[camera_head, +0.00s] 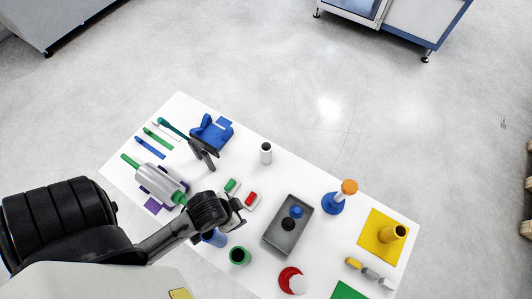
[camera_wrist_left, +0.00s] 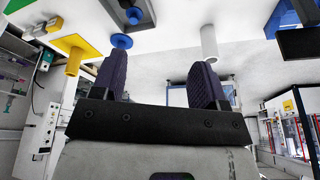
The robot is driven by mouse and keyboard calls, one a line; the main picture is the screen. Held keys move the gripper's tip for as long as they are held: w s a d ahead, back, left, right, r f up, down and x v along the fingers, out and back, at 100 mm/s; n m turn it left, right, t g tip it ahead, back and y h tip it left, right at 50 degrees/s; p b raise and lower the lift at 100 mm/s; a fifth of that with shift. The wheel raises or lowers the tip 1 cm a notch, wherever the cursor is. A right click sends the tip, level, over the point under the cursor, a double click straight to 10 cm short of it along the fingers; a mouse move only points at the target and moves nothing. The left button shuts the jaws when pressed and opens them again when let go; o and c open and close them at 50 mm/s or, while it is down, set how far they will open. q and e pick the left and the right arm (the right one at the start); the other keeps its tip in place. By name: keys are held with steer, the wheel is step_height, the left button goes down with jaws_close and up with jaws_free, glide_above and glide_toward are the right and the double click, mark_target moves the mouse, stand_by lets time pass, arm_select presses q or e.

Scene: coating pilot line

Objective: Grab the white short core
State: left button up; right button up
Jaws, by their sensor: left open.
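A white upright core (camera_head: 266,153) with a dark opening on top stands alone near the far edge of the white table. It also shows in the left wrist view (camera_wrist_left: 208,42), upside down, beyond the fingers. Another short white round piece (camera_head: 299,285) is at the near edge against a red round piece (camera_head: 286,274); whether it is a core I cannot tell. My left gripper (camera_head: 240,212) is over the table's near-middle, nearer to me than the upright core and apart from it. Its two fingers (camera_wrist_left: 157,85) are apart with nothing between them. My right gripper is not in view.
A grey tray (camera_head: 271,239) lies right of my gripper. A metal roller (camera_head: 160,184) and blue holder (camera_head: 213,131) are left. Table around the upright core is clear.

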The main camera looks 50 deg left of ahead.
arm_select(q)
steer(key=o, duration=0.3)
steer(key=shift+o, duration=0.2)
